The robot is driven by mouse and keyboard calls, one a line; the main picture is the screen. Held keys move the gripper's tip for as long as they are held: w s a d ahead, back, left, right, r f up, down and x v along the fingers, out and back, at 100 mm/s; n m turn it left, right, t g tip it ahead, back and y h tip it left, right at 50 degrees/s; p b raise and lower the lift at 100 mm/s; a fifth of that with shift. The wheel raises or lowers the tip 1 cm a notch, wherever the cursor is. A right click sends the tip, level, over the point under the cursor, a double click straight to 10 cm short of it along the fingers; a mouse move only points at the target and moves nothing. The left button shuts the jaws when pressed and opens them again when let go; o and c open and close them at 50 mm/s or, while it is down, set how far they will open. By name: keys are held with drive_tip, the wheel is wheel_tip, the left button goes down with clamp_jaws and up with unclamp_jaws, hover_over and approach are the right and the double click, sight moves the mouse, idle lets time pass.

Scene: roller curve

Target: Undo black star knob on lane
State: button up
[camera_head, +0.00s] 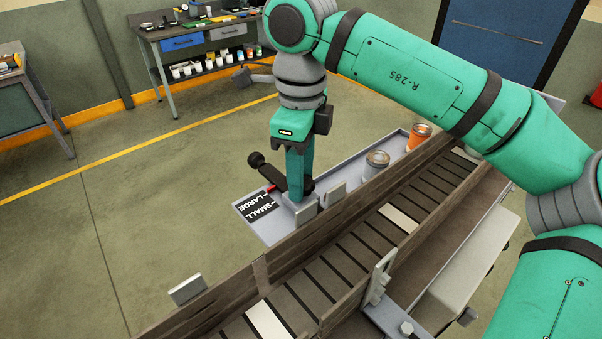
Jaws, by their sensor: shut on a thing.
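My gripper (297,192) points straight down at the near edge of the grey side tray, beside the lane's outer rail. Its teal fingers are shut on a dark part, seemingly the black star knob (309,186), which is mostly hidden by the fingers. Only a dark sliver of it shows to the right of the fingers, so its lobes cannot be made out. A black lever with a rounded end (264,169) sticks out to the left of the fingers. The roller lane (345,262) runs diagonally with dark slats and some pale ones.
The grey tray (348,167) carries a SMALL/LARGE label (260,211), a grey can (376,163) and an orange can (418,136). Grey brackets (187,290) stand along the rail. An upright metal plate (381,277) stands on the lane's near side. Floor left of the lane is clear.

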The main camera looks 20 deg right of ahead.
drive_tip(key=shift+f+n, duration=0.15)
drive_tip(key=shift+n, duration=1.05)
drive_tip(key=shift+s, duration=0.1)
drive_tip(key=o, duration=1)
drive_tip(key=shift+o, duration=0.2)
wheel_tip(320, 180, up, 11)
